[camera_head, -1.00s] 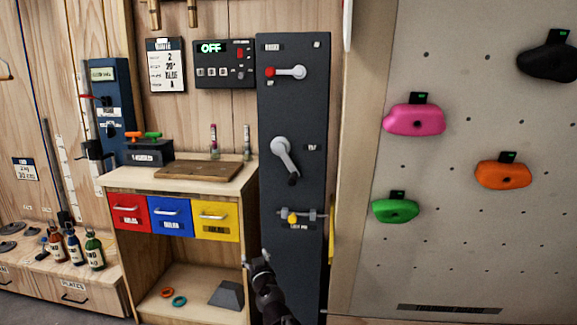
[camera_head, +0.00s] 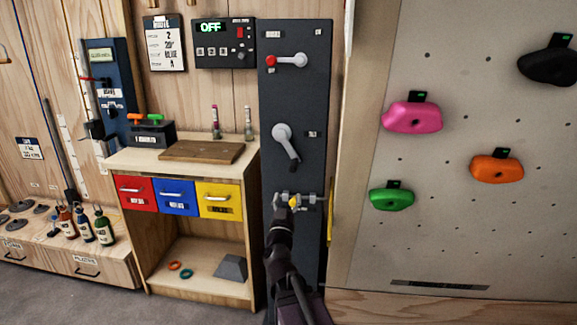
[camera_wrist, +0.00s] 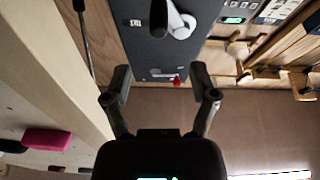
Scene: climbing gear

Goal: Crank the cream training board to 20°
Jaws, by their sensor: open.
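The cream training board (camera_head: 440,130) stands at the right with coloured holds on it. Left of it is a dark control panel (camera_head: 308,100). A grey crank (camera_head: 282,135) on the panel hangs down to the lower right, ending in a dark handle (camera_head: 294,165). A lever with a red knob (camera_head: 288,61) is near the panel top. In the wrist view my gripper (camera_wrist: 160,82) is open and empty; the crank (camera_wrist: 179,22) shows beyond the fingers.
A wooden cabinet (camera_head: 205,275) with red, blue and yellow drawers stands left of the panel. Bottles (camera_head: 104,227) stand on a low bench at the left. Some grey floor shows in front.

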